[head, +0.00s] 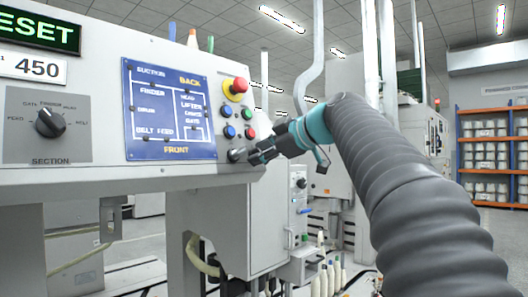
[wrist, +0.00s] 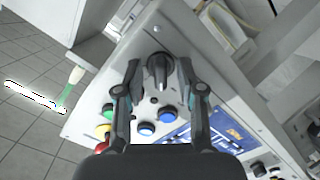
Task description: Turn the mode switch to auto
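A black rotary knob, which looks like the mode switch (wrist: 160,72), sits on the grey panel near its edge. Its label cannot be read. In the head view the knob (head: 236,155) is at the panel's lower right corner, partly hidden by my gripper (head: 254,156). In the wrist view my gripper (wrist: 159,66) is open, with one finger on each side of the knob. A gap shows between the knob and each finger. The knob's handle runs roughly along the line between the fingers' sides, up and down in the wrist view.
Blue push buttons (wrist: 146,128) lie close to the fingers. A red emergency stop (head: 239,86) on yellow stands above. A blue diagram plate (head: 170,112) and a larger section knob (head: 50,122) are further left. Bobbins (head: 324,280) stand below; shelves (head: 490,150) stand far right.

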